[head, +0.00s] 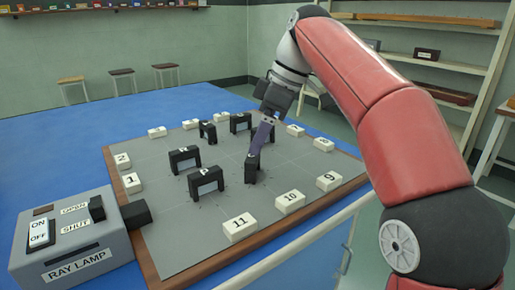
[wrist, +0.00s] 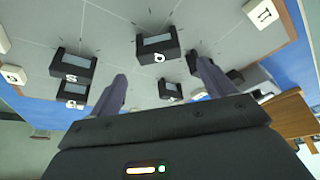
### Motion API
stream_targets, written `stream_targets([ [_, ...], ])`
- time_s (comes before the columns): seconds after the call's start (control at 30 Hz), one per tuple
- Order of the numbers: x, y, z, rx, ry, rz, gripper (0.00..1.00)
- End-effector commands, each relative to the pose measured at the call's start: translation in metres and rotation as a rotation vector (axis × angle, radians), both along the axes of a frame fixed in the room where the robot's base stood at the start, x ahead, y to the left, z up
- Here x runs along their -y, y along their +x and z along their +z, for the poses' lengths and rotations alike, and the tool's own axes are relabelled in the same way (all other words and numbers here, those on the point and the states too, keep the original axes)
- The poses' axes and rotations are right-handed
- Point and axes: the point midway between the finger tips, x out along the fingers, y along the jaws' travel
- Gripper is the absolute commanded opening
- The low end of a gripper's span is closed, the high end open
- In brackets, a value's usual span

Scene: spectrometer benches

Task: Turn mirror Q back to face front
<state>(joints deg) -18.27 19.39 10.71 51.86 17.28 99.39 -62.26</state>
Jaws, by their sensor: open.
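A black mirror block (head: 252,168) stands on the grey board, right under my gripper. I take it for mirror Q; in the wrist view (wrist: 158,45) its small top letter is hard to read. In the wrist view my gripper (wrist: 160,85) is open, and the block shows beyond the gap between the fingers. No contact can be seen.
Other mirror blocks stand close by: one front left (head: 205,182), one behind it (head: 182,160), and two at the back (head: 208,132) (head: 240,122). White number tiles such as 11 (head: 240,226) edge the board (head: 185,250). The ray lamp (head: 75,245) stands at the left.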

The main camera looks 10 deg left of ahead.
Motion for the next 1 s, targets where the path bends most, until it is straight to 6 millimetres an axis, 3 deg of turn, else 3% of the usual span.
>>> stream_targets([
  [0.1,-0.008,-0.001,-0.023,-0.001,-0.001,0.000,0.82],
  [0.3,-0.017,-0.001,-0.043,-0.001,-0.001,-0.002,0.82],
  [0.67,-0.019,-0.001,-0.047,0.001,0.000,-0.003,0.82],
  [1.0,-0.019,-0.001,-0.047,0.001,0.000,-0.003,0.37],
])
